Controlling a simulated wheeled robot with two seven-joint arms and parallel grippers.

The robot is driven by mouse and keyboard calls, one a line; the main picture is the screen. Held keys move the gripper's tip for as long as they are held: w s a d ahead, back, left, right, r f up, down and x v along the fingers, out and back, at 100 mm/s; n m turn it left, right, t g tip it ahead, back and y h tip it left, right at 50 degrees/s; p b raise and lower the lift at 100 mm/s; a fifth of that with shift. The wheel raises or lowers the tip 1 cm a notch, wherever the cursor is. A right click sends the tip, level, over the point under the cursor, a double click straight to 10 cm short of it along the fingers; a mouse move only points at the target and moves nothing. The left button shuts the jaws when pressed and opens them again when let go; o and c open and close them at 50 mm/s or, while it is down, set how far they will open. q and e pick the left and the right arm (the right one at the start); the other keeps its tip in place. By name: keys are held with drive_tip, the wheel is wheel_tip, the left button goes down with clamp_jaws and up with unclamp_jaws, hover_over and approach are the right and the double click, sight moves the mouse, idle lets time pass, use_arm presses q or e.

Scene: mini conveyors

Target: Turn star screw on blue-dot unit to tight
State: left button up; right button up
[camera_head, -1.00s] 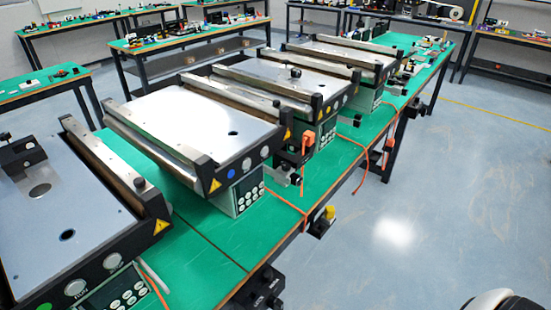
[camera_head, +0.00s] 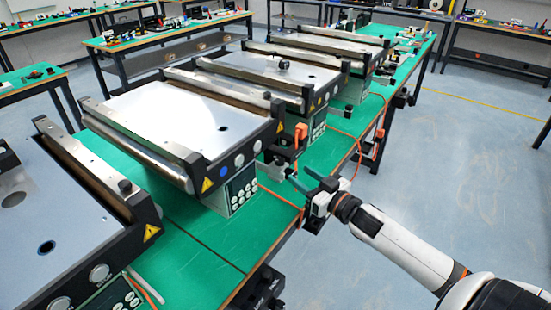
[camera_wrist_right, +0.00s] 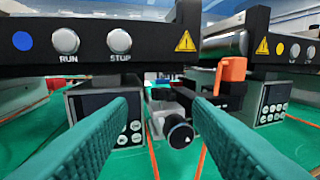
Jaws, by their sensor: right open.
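The blue-dot unit (camera_head: 190,125) is a flat-topped mini conveyor on the green bench. Its blue dot (camera_wrist_right: 22,40) shows beside the RUN and STOP buttons in the right wrist view. A black round knob with a white mark (camera_wrist_right: 180,135), which looks like the star screw, sits on a grey clamp piece low to the right of this unit's front. My right gripper (camera_wrist_right: 165,105) is open and empty, its teal fingers pointing at the knob from either side of the picture, apart from it. In the head view the right gripper (camera_head: 306,182) hides most of the knob. My left gripper is out of view.
An orange-handled part (camera_wrist_right: 231,75) stands right of the knob, near the neighbouring yellow-dot conveyor (camera_head: 265,72). Orange cables run over the green bench (camera_head: 205,262). Another conveyor (camera_head: 60,230) stands at the near left. The floor right of the bench is open.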

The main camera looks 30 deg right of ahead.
sight(275, 165)
drive_tip(key=w, duration=0.3)
drive_tip(key=w+a, duration=0.1)
drive_tip(key=w, duration=0.3)
drive_tip(key=w+p, duration=0.1)
drive_tip(key=w, duration=0.3)
drive_tip(key=shift+w+a+f, duration=0.1)
drive_tip(key=shift+w+a, duration=0.1)
drive_tip(key=shift+a, duration=0.05)
drive_tip(key=c, duration=1)
drive_tip(key=shift+m+h, duration=0.5)
drive_tip(key=shift+h, duration=0.2)
drive_tip(key=shift+m+h, duration=0.6)
drive_tip(key=shift+h, duration=0.3)
drive_tip(key=shift+d+m+h+b, duration=0.2)
drive_tip(key=shift+m+h, duration=0.35)
drive_tip(key=shift+h, duration=0.4)
drive_tip(key=shift+d+m+h+b, duration=0.1)
drive_tip(key=shift+m+h+b, duration=0.15)
drive_tip(key=shift+m+h, duration=0.5)
drive_tip(key=shift+h, duration=0.3)
drive_tip(key=shift+d, duration=0.1)
